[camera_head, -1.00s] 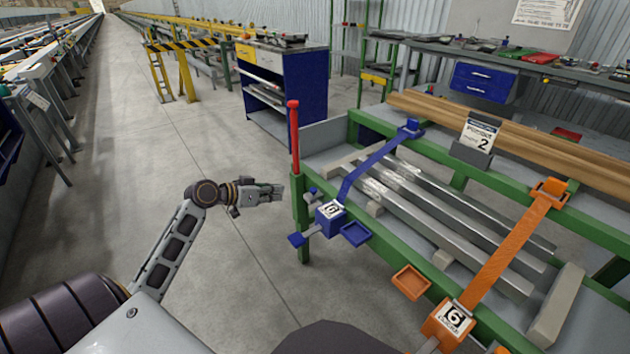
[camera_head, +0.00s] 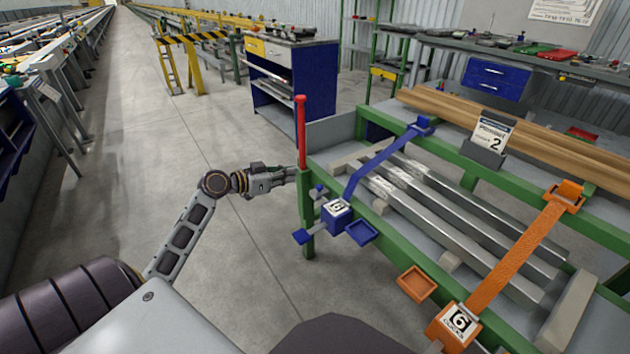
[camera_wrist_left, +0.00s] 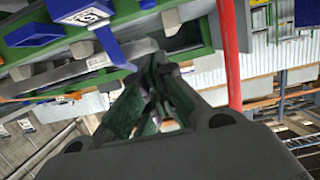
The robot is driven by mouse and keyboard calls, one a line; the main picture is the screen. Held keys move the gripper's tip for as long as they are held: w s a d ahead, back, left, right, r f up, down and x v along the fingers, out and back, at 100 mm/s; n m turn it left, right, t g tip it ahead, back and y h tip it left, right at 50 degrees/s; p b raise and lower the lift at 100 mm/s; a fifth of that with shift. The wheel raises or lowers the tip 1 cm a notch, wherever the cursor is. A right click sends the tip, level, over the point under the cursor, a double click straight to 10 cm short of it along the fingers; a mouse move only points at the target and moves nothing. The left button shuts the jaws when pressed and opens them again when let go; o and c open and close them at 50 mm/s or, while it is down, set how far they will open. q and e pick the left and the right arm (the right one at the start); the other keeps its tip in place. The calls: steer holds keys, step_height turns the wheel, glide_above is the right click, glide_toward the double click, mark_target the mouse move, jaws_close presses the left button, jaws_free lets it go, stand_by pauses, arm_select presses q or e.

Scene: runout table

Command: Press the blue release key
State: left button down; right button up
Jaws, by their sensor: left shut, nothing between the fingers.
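A blue ratchet box (camera_head: 337,214) with a label marked 6 sits on the near left corner of the green-framed table (camera_head: 405,246). A flat blue paddle key (camera_head: 303,236) sticks out from its left side on a short grey stem. A blue strap (camera_head: 375,164) runs from the box over the metal bars. My left gripper (camera_head: 290,174) is shut and empty, just left of the red post (camera_head: 301,130), above and left of the key. In the left wrist view its fingers (camera_wrist_left: 155,90) point toward the table, with the labelled box (camera_wrist_left: 80,12) at upper left. My right gripper is out of view.
A blue tray (camera_head: 360,232) sits beside the blue box. An orange strap (camera_head: 520,250), orange box (camera_head: 453,326) and orange tray (camera_head: 415,284) are farther right. Metal bars (camera_head: 440,215) lie on the table. Clear floor (camera_head: 245,260) is left of it.

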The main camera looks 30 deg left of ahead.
arm_select(q)
steer(key=shift+w, duration=0.15)
stand_by(0.4)
steer(key=b, duration=0.2)
glide_above(319, 187)
steer(key=s+a, duration=0.1)
steer(key=shift+s+f, duration=0.1)
steer(key=shift+f, duration=1.1)
steer(key=shift+f+b, duration=0.35)
steer(key=shift+f, duration=0.55)
steer(key=shift+f+b, duration=0.4)
steer(key=shift+f, duration=0.75)
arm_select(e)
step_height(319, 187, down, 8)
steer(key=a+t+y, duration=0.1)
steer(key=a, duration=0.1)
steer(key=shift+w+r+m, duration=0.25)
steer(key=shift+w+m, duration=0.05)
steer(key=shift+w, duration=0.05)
